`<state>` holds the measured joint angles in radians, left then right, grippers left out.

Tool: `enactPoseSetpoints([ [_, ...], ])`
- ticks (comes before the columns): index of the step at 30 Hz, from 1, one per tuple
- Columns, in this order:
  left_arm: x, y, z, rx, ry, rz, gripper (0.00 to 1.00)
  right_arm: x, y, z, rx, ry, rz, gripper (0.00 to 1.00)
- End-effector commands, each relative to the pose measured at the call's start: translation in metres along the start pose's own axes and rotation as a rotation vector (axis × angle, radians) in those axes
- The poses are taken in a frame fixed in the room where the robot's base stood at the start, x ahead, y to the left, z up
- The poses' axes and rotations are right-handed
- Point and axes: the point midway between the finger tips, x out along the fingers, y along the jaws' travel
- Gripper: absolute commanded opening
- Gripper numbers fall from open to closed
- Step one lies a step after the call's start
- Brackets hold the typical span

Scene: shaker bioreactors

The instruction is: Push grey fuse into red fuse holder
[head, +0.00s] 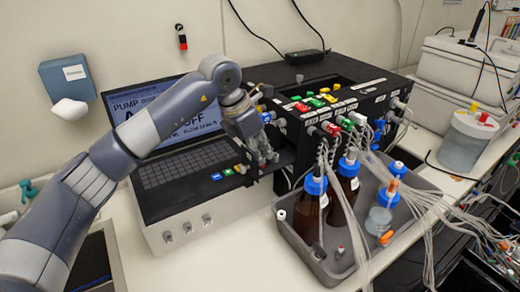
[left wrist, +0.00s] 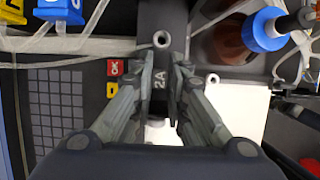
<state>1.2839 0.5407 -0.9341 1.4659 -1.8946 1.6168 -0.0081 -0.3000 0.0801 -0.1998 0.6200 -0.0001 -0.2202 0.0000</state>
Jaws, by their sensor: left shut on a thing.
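My left gripper (head: 262,158) is in front of the black bioreactor box, above the right end of the laptop keyboard. In the left wrist view its fingers (left wrist: 168,70) are shut on a dark grey piece marked 2A (left wrist: 160,80), which I take to be the grey fuse. In the head view the fingers and arm hide the fuse. Small red blocks (head: 302,107) sit among yellow and green ones on the box top, to the right of the gripper. I cannot tell which red part is the fuse holder. My right gripper is not in view.
The laptop (head: 175,180) stands left of the black box (head: 355,105). A grey tray (head: 350,262) with brown bottles (head: 309,215) and loose tubing is at the front right. Blue (left wrist: 58,10) and yellow (left wrist: 12,10) blocks show at the upper left in the wrist view.

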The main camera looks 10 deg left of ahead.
Motion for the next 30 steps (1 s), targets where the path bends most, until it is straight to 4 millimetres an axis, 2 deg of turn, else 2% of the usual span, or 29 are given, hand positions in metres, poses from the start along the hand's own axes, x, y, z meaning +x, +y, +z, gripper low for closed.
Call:
enactPoseSetpoints([
  [1,0.005,-0.002,-0.003,0.001,0.011,-0.007,0.16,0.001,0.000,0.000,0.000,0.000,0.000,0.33],
  [4,0.004,-0.002,-0.003,0.001,0.010,-0.007,0.37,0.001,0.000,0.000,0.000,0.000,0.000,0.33],
  [14,0.001,-0.001,-0.001,0.001,0.003,-0.003,0.37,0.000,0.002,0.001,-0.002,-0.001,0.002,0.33],
  [17,-0.007,-0.001,0.000,0.001,0.000,-0.001,0.37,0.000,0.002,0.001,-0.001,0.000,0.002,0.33],
  [20,-0.021,0.000,0.001,0.001,0.000,-0.001,0.37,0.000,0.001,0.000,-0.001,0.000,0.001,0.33],
  [30,-0.091,0.000,0.001,0.001,0.002,-0.002,0.37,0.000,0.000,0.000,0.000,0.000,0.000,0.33],
])
